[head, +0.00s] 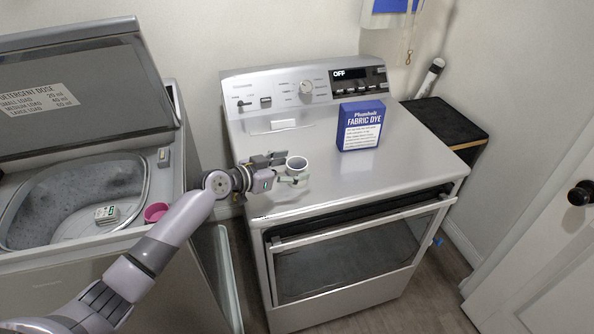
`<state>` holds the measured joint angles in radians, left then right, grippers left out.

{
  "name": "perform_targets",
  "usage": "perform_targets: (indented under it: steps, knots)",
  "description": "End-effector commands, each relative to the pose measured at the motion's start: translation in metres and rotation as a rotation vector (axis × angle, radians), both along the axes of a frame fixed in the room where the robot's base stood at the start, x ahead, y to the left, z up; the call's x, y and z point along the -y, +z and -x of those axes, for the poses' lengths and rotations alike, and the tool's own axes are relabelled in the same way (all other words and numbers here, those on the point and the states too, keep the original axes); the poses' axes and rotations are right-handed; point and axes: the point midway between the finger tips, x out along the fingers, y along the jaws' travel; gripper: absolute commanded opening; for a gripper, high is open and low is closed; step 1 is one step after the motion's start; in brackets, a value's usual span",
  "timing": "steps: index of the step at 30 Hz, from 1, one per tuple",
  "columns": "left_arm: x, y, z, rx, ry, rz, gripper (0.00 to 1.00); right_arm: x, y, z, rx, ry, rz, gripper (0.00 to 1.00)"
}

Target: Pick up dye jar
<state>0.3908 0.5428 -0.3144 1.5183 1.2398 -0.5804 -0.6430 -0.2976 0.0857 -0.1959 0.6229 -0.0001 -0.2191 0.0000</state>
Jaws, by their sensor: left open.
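My right gripper is not in view.
The silver appliance (410,165) has a clear front top and a raised control panel (306,87) behind. A dark-topped stand (445,122) and a white door (540,240) are at right.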

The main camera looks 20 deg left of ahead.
Motion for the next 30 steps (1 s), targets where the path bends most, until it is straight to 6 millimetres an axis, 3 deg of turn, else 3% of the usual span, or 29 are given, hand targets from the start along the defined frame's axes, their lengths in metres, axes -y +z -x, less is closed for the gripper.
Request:
perform_targets:
  steps: [6,14,30]
  knots:
    - [0.012,-0.006,-0.018,-0.002,-0.001,0.000,0.69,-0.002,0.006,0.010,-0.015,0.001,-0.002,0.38]
    - [0.012,-0.007,-0.019,-0.001,-0.001,0.000,0.69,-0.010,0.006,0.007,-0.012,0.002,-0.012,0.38]
    - [0.012,-0.007,-0.019,-0.001,0.000,-0.001,0.34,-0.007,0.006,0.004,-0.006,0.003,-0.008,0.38]
